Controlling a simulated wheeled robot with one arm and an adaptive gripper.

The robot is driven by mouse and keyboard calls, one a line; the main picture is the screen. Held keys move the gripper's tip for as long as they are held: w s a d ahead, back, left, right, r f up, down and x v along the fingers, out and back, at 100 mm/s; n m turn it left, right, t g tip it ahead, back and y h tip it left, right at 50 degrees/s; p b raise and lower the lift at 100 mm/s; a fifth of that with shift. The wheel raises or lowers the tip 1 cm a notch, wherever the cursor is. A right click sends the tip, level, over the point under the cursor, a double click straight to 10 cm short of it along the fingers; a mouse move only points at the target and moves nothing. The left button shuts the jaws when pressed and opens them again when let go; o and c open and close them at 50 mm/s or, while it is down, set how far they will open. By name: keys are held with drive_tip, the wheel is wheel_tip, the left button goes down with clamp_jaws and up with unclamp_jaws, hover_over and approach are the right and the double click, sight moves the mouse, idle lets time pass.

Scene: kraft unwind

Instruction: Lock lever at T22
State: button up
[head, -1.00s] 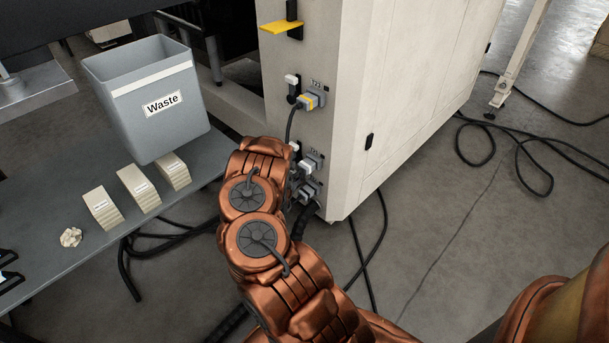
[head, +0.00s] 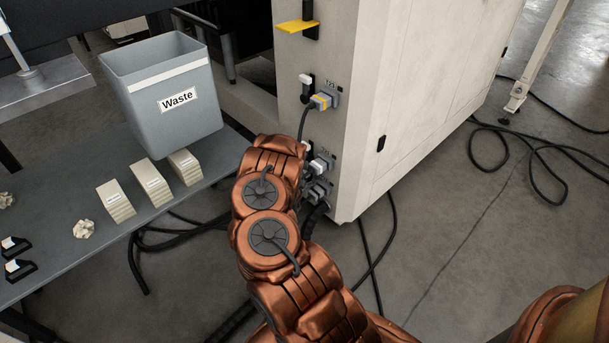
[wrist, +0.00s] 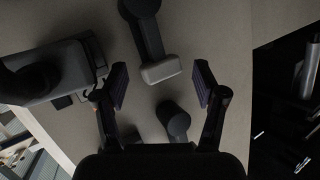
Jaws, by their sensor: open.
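In the wrist view a black lever (wrist: 148,38) with a pale grey end grip (wrist: 161,69) stands out from the beige panel. My gripper (wrist: 161,84) is open, with one finger on each side just below this grip; contact is not visible. A dark plug with a thick cable (wrist: 45,72) sits left of the fingers. In the head view the cabinet's narrow face has an upper plug with a yellow mark (head: 321,101) beside a white-tipped lever (head: 306,79). Lower plugs (head: 319,165) sit near my arm, which hides my gripper. The socket labels are too small to read surely.
A grey Waste bin (head: 165,125) and several beige blocks (head: 153,183) stand on the table (head: 60,235) at left. A yellow tab (head: 296,27) juts out above the upper plug. Black cables (head: 375,240) hang and lie on the floor around the cabinet (head: 400,110).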

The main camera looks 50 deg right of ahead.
drive_tip(key=v, duration=1.1)
drive_tip(key=shift+a, duration=0.2)
drive_tip(key=shift+r, duration=0.1)
idle(0.3)
